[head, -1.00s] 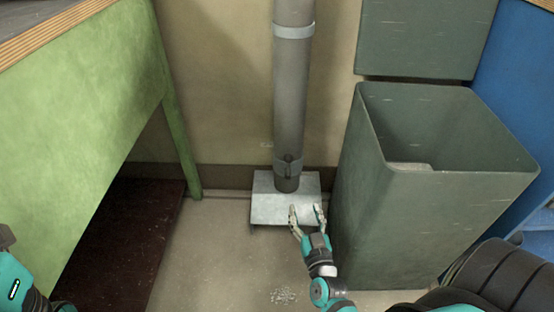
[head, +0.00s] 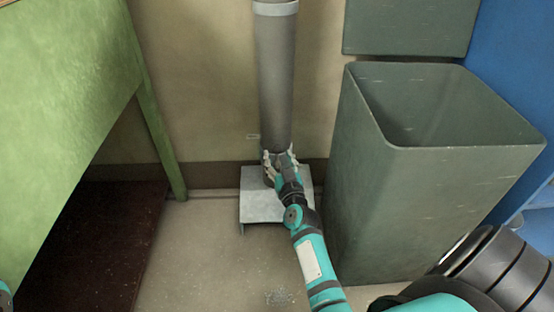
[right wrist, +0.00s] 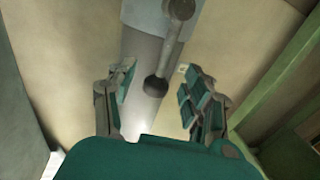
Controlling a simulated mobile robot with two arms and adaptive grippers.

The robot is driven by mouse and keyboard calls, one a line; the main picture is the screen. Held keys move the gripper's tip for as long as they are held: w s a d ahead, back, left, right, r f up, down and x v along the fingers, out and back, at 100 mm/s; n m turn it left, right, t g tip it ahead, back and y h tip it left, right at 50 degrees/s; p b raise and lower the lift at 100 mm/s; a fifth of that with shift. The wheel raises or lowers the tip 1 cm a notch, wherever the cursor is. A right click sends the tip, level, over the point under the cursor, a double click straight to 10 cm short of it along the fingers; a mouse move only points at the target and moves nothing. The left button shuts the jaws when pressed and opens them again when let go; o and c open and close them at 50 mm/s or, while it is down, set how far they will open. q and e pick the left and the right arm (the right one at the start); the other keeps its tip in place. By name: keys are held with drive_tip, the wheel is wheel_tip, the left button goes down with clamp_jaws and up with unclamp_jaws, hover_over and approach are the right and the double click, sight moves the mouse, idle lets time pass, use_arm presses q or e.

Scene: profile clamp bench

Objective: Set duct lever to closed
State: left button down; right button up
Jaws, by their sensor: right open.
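The grey duct (head: 276,80) runs straight down the wall to a pale metal base box (head: 262,207). The duct lever (right wrist: 168,52) shows in the right wrist view as a grey arm with a dark round knob at its end. My right gripper (head: 278,154) is at the foot of the duct and covers the lever in the head view. In the right wrist view the gripper (right wrist: 160,82) is open, with one finger on each side of the knob and visible gaps between. My left gripper is out of view.
A tall grey-green open bin (head: 425,180) stands close to the right of my right arm. A green bench (head: 70,110) with a leg is on the left, over a dark brown floor panel (head: 90,250). Bare floor lies between them.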

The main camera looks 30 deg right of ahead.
drive_tip(key=shift+b+x, duration=0.3)
drive_tip(key=shift+x, duration=0.95)
clamp_jaws()
